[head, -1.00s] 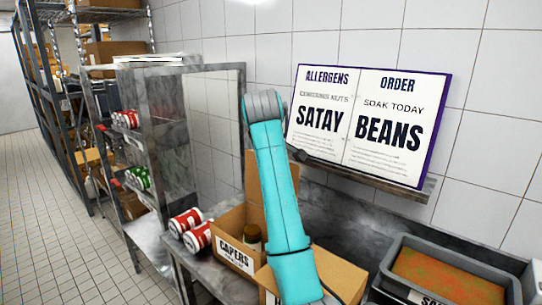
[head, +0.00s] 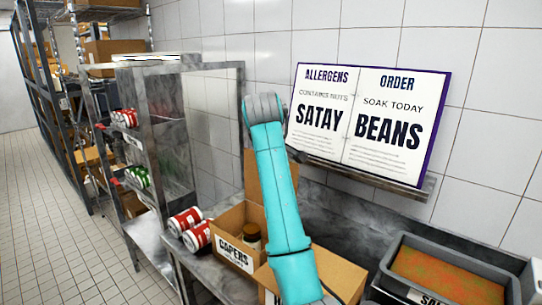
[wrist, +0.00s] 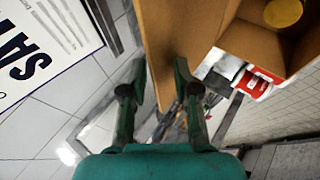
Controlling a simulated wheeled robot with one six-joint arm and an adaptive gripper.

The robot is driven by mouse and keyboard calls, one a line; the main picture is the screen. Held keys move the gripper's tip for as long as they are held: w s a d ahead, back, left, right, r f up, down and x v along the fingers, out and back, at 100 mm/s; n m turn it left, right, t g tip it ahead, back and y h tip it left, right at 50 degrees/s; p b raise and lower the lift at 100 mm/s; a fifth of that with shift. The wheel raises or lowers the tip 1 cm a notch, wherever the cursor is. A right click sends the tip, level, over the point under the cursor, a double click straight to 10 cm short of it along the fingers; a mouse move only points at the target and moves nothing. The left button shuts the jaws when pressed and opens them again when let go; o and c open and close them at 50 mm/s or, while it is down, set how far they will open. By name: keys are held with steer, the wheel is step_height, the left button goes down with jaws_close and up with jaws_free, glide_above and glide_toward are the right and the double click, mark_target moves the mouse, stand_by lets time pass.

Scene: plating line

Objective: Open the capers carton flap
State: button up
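The capers carton (head: 234,254) is a brown box with a white CAPERS label, on the metal counter. Its flap (head: 256,172) stands upright at the back of the box, partly hidden behind my turquoise arm. The carton top is open, and a jar (head: 251,233) shows inside. In the wrist view, the flap (wrist: 170,30) is a brown panel reaching toward my gripper (wrist: 160,85). The fingers are apart, one toward each side of the panel; I cannot tell if they touch it. The jar's yellow lid (wrist: 283,12) is at upper right. My gripper is hidden in the head view.
Another brown carton (head: 345,277) stands right of the capers carton. Red cans (head: 194,237) lie to its left. A grey tub (head: 400,285) with orange contents is at right. An open book sign (head: 370,120) rests on a wall ledge above. Metal shelving stands at left.

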steer(key=v, duration=1.2)
steer(key=shift+f, duration=0.1)
